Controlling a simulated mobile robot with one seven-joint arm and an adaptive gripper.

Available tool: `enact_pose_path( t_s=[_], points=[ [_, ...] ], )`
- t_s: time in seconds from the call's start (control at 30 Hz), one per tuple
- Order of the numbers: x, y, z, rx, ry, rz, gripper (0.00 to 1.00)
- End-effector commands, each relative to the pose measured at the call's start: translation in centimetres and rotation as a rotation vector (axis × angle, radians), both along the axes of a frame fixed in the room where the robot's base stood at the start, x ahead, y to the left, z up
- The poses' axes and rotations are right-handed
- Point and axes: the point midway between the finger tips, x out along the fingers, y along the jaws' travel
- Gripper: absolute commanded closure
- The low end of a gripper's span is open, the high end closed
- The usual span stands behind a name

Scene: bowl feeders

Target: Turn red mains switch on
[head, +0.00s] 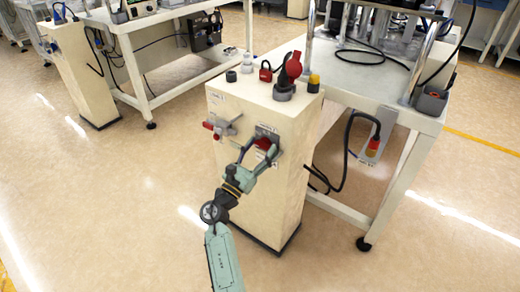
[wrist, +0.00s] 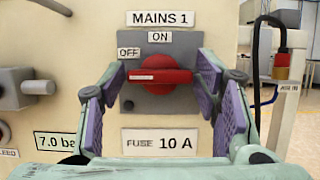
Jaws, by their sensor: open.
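The red mains switch (wrist: 160,76) is a rotary handle on a grey plate, under a "MAINS 1" sign (wrist: 160,18). Its handle lies level, with a white mark on its left end on the side of the "OFF" label (wrist: 129,53). The "ON" label (wrist: 159,37) is above it. In the head view the switch (head: 263,143) is on the front of a cream pedestal (head: 270,200). My gripper (wrist: 162,82) is open, with its purple-padded fingers left and right of the handle. A small gap shows on each side; I cannot tell whether they touch. In the head view my gripper (head: 258,152) reaches the plate.
A grey knob valve (wrist: 30,87) sits left of the switch, above a "7.0 ba" label (wrist: 58,141). A "FUSE 10 A" label (wrist: 160,142) is below. A red padlock (head: 266,71) and red lever (head: 290,68) stand on the pedestal top. A white table (head: 385,95) stands right.

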Motion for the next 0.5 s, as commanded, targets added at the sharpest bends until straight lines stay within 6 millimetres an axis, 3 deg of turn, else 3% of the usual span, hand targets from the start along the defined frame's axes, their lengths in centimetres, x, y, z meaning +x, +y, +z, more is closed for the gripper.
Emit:
enact_pose_path(
  t_s=[0.17,0.5],
  points=[
    [0.0,0.0,-0.01,0.0,0.0,0.0,0.45],
    [-0.02,0.02,-0.01,0.001,-0.001,0.0,0.67]
  ],
)
